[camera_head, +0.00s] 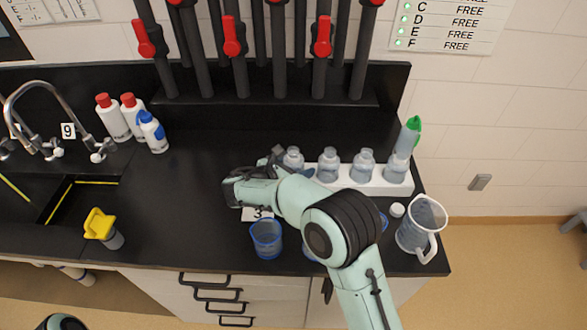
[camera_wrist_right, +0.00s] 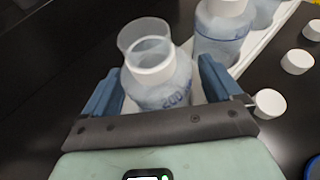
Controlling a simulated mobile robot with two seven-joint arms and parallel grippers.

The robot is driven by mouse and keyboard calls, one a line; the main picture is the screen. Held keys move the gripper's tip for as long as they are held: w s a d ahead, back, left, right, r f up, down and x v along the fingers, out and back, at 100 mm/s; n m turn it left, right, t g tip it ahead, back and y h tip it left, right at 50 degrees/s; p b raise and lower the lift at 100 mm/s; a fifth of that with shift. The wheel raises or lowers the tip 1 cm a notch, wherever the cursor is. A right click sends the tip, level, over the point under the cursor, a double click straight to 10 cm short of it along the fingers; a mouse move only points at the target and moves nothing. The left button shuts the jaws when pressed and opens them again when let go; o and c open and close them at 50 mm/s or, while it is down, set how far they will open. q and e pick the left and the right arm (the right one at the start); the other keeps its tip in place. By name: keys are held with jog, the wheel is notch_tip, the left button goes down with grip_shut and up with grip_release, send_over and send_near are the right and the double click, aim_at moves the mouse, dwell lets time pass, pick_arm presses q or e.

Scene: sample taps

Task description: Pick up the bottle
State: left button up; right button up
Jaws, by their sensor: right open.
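Several clear bottles stand in a white rack (camera_head: 376,184) along the back right of the black counter. The leftmost bottle (camera_head: 293,158) is open-topped and upright; it also shows in the right wrist view (camera_wrist_right: 160,72) with blue markings. My right gripper (camera_head: 291,165) is open, with its blue fingers on either side of this bottle. In the wrist view the fingers (camera_wrist_right: 161,88) flank the bottle with small gaps. Its base is hidden behind the gripper. A second bottle (camera_head: 328,164) stands just to its right. My left gripper is out of view.
Loose white caps (camera_wrist_right: 270,103) lie in front of the rack. A clear jug (camera_head: 420,229) stands at the right edge, and a blue cup (camera_head: 266,240) near the front. Dark pipes with red handles (camera_head: 233,37) hang behind.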

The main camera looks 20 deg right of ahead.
jog(key=c, duration=1)
jog(key=shift+r, duration=0.1)
jog(key=shift+c, duration=0.2)
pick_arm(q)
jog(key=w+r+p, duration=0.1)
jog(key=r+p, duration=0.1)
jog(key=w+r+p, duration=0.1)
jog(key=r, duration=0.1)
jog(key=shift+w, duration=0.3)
pick_arm(e)
notch_tip(320, 180, up, 20)
